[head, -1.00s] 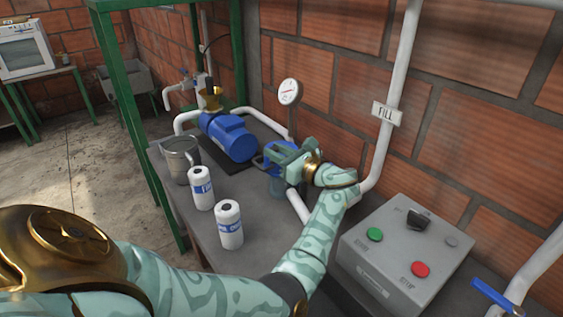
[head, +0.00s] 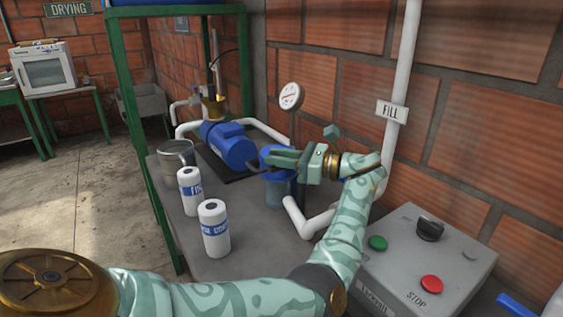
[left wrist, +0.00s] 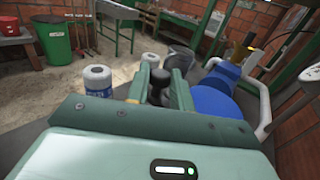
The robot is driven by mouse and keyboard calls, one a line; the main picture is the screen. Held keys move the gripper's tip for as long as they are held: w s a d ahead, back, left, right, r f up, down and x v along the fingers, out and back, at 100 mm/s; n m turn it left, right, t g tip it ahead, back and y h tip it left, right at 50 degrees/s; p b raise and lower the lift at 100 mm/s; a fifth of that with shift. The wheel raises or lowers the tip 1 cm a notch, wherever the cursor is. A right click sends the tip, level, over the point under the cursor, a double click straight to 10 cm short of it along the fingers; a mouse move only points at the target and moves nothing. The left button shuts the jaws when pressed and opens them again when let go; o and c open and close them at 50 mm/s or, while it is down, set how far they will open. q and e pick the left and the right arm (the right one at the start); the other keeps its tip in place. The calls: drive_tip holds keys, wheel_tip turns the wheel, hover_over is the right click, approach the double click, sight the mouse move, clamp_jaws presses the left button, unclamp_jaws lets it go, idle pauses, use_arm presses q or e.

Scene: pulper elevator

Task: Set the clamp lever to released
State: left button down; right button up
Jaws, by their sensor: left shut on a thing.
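My left gripper (head: 275,156) reaches in from the right side of the head view, over the blue-capped clear housing (head: 280,192) on the bench. Its fingers point left. In the left wrist view, the fingers (left wrist: 160,88) are closed around a dark, rounded grip, which appears to be the clamp lever (left wrist: 158,92). In the head view, only a short dark bar, apparently part of this lever, shows beside the fingers; the rest is hidden. The lever's exact angle cannot be told. My right gripper is not in view.
A blue pump motor (head: 228,145) stands just left of the housing. Two white bottles (head: 214,228) and a metal bucket (head: 176,158) stand on the bench. A gray control box (head: 425,262) is at right, below the white FILL pipe (head: 399,75). A gauge (head: 291,96) rises behind.

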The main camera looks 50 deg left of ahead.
use_arm(q)
drive_tip(key=shift+f, duration=0.1)
drive_tip(key=c, duration=1.2)
unclamp_jaws()
drive_tip(key=shift+d, duration=0.1)
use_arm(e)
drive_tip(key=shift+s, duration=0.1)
use_arm(q)
drive_tip(key=b+v, duration=0.8)
drive_tip(key=v, duration=0.8)
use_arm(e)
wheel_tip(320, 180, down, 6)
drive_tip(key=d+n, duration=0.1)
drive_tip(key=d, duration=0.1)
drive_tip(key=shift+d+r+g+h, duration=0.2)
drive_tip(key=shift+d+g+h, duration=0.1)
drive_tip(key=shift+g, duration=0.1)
use_arm(q)
drive_tip(key=shift+w+d, duration=0.1)
drive_tip(key=shift+d, duration=0.05)
